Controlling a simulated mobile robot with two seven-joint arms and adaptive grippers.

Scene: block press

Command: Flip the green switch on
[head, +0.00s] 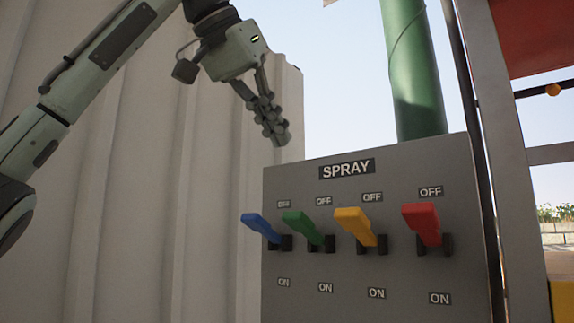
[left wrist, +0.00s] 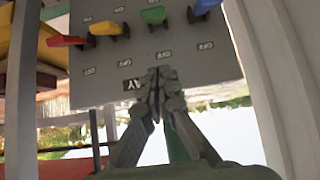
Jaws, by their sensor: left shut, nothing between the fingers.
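The green switch (head: 302,226) is on a grey panel (head: 380,285), between the blue and yellow switches. Its lever slants up toward the OFF label, with an ON label below it. In the left wrist view the panel appears upside down, and the green lever (left wrist: 153,14) shows near the top edge. My left gripper (head: 274,128) is shut and empty, above the panel's top left corner and apart from the switches. Its closed fingers (left wrist: 160,85) partly cover the SPRAY label in the wrist view. My right gripper is not in view.
The blue (head: 260,227), yellow (head: 356,226) and red (head: 424,223) switches stand close beside the green one, levers also up. A green pole (head: 416,80) rises behind the panel. A pale corrugated wall (head: 140,200) is at the left.

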